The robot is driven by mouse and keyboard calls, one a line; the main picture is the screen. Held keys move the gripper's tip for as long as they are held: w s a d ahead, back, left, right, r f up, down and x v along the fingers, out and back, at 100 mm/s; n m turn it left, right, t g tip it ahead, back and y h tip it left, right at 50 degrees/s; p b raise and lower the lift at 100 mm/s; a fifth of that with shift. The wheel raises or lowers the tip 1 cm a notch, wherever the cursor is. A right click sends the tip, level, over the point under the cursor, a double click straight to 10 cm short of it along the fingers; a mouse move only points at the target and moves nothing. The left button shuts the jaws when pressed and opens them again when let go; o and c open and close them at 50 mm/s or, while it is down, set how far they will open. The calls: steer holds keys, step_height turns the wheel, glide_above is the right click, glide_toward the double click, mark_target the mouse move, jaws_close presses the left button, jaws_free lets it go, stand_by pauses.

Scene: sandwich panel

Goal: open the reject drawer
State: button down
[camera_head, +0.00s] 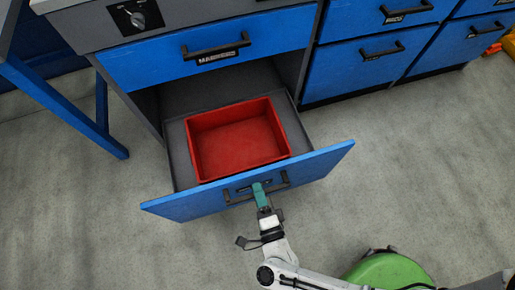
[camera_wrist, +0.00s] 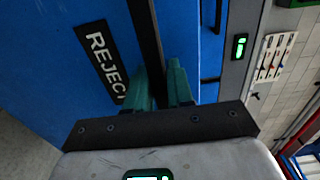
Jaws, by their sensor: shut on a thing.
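The reject drawer (camera_head: 318,167) is a blue-fronted lower drawer, pulled well out from the grey cabinet. A red bin (camera_head: 238,140) sits inside it. Its black bar handle (camera_head: 240,196) is on the front face. My gripper (camera_head: 261,190) is at the middle of the handle, with its green fingers shut on it. In the wrist view the fingers (camera_wrist: 163,88) are on either side of the black handle bar (camera_wrist: 148,40), beside the label reading REJECT (camera_wrist: 103,60). The fingers hide part of the handle and label.
A closed blue drawer (camera_head: 270,42) with a labelled handle is above. More closed blue drawers (camera_head: 360,65) stand to the right. A blue table leg (camera_head: 75,110) is at the left. The grey floor (camera_head: 410,165) around the open drawer's right side is clear.

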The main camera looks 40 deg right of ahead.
steer(key=shift+f, duration=0.1)
steer(key=c, duration=1.1)
jaws_free()
steer(key=v, duration=1)
steer(key=shift+s+a, duration=0.15)
steer(key=shift+s, duration=0.25)
